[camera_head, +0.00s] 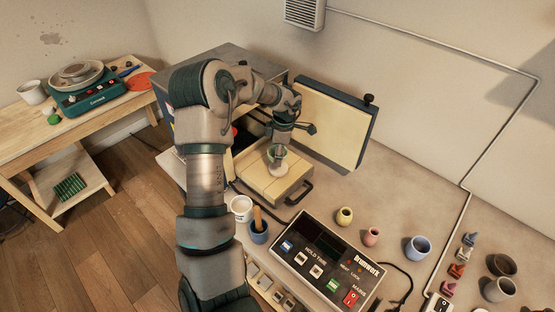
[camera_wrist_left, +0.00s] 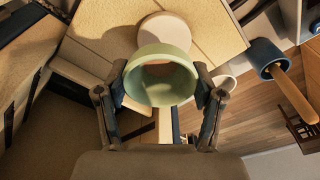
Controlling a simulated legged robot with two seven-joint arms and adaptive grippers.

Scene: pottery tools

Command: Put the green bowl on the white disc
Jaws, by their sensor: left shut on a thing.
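The pale green bowl (camera_wrist_left: 162,78) is held between the two fingers of my left gripper (camera_wrist_left: 160,95), with its opening facing the wrist camera. The white disc (camera_wrist_left: 168,30) lies on the cream brick surface just past the bowl in the left wrist view. The bowl hides the disc's near edge, and I cannot tell whether they touch. In the head view my left gripper (camera_head: 280,146) points down over the cream kiln floor, with the small green bowl (camera_head: 277,151) at its tip. My right gripper does not show.
The kiln floor (camera_head: 262,187) has its cream lid (camera_head: 330,120) standing open behind it. A white cup (camera_head: 241,208), a blue cup (camera_head: 258,232) with a wooden handle and a control box (camera_head: 325,262) stand in front. Small pots, including a blue one (camera_head: 417,248), stand to the right.

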